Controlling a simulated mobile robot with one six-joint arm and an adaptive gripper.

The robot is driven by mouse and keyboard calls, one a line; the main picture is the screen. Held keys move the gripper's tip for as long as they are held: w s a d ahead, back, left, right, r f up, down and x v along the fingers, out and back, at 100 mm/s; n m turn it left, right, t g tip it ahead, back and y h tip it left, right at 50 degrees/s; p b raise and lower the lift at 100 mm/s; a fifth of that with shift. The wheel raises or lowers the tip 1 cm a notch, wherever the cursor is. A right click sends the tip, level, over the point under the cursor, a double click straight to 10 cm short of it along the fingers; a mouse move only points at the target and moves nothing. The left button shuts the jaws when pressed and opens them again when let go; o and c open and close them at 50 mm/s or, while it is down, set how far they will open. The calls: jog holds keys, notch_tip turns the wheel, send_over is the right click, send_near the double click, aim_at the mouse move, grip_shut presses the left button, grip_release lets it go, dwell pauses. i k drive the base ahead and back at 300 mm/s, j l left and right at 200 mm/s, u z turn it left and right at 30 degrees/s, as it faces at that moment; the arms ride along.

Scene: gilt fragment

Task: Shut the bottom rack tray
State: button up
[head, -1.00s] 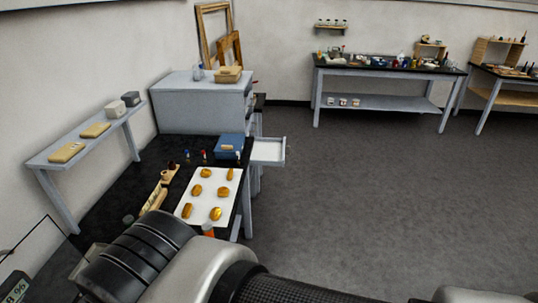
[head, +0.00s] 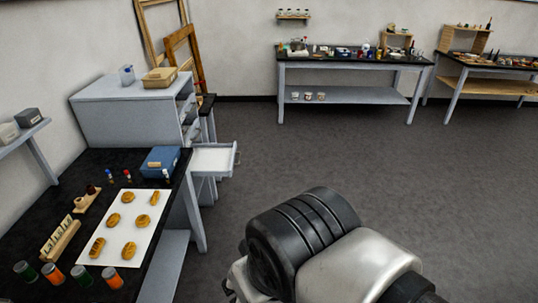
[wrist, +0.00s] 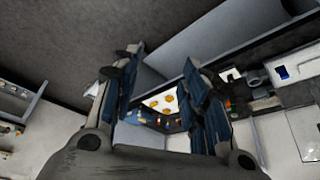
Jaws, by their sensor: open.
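The grey rack (head: 125,120) stands at the far end of the black-topped table, its front facing right. A low tray (head: 213,160), pale inside with a grey rim, sticks out to the right from its front, past the table edge. Other trays above it look closed or nearly so. My gripper (wrist: 158,62) shows in the wrist view with its two dark blue fingers apart and nothing between them. In the head view my arm's wrist hides the gripper. The arm is right of the table and nearer than the tray, apart from it. I cannot make out the tray in the wrist view.
A white sheet with gilt pieces (head: 152,226), a blue box (head: 161,160) and several jars lie on the black table (head: 55,188). A basket (head: 160,77) sits on the rack, with frames (head: 183,55) behind. Open floor (head: 330,150) lies to the right.

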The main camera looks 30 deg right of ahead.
aim_at(213, 159)
jog(key=l+z, duration=0.1)
jog(key=l, duration=1.8)
jog(key=i+j+z, duration=0.1)
jog(key=i, duration=0.4)
jog(key=i+j, duration=0.15)
jog(key=i, duration=0.3)
jog(key=i+j+z, duration=0.15)
jog(key=i, duration=0.35)
jog(key=i+j, duration=0.2)
jog(key=i, duration=0.25)
jog(key=i+j+z, duration=0.15)
jog(key=i, duration=0.35)
